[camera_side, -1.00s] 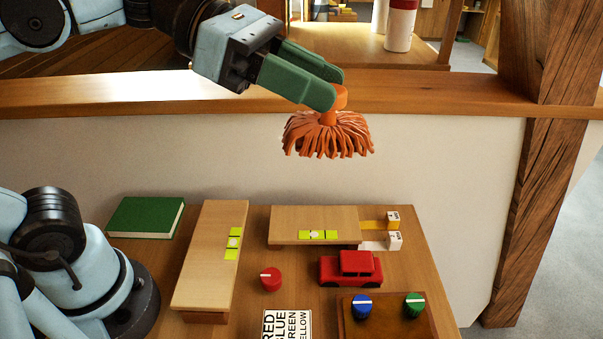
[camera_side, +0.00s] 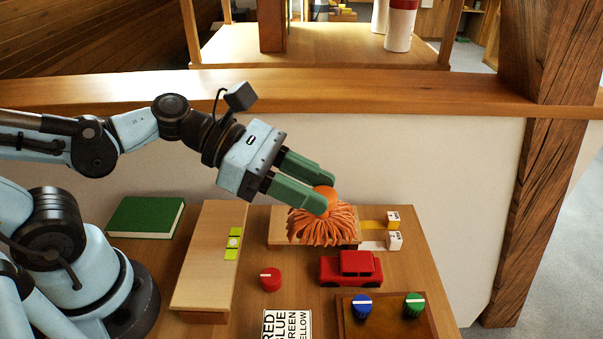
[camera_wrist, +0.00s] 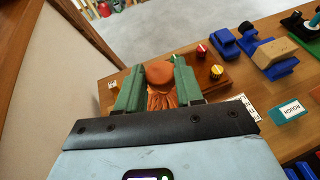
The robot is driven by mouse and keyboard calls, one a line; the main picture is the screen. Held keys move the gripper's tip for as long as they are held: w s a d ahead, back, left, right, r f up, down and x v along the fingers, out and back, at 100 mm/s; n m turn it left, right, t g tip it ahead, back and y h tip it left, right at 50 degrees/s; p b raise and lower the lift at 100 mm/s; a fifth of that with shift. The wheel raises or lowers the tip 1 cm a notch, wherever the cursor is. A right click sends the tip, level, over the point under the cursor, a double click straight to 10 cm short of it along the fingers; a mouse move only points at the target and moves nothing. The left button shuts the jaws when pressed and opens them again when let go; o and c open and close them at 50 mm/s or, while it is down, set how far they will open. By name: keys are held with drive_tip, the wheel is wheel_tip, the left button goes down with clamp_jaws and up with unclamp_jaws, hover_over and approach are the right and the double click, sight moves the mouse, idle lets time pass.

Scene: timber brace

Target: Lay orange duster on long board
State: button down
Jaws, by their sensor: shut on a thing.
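The orange duster (camera_side: 327,224) hangs strands-down from my gripper (camera_side: 322,192). My green fingers are shut on its round orange knob. In the wrist view the duster (camera_wrist: 160,75) sits between the two fingers (camera_wrist: 158,88). In the side view it overlaps the back pale board (camera_side: 283,228), hiding its middle; I cannot tell whether the strands touch it. A second pale board (camera_side: 208,260) lies to the left, pointing toward the camera, with a lime marker (camera_side: 233,243) on it. It looks like the longer one, but foreshortening makes this uncertain.
A red toy car (camera_side: 350,268) is in front of the back board. A red knob (camera_side: 270,279) stands between the boards. Blue (camera_side: 362,306) and green (camera_side: 414,305) knobs sit on a brown block. A green book (camera_side: 145,217) lies back left. White blocks (camera_side: 394,240) are at right.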

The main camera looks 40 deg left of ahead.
drive_tip(key=shift+w+a+f, duration=1.35)
drive_tip(key=shift+w+f, duration=0.05)
drive_tip(key=shift+f, duration=0.35)
drive_tip(key=shift+w+a+f, duration=1.4)
drive_tip(key=shift+w+f, duration=0.05)
drive_tip(key=shift+f, duration=0.3)
drive_tip(key=shift+w+a+f, duration=1.35)
drive_tip(key=shift+w+f, duration=0.05)
drive_tip(key=shift+f, duration=0.35)
drive_tip(key=c, duration=0.7)
unclamp_jaws()
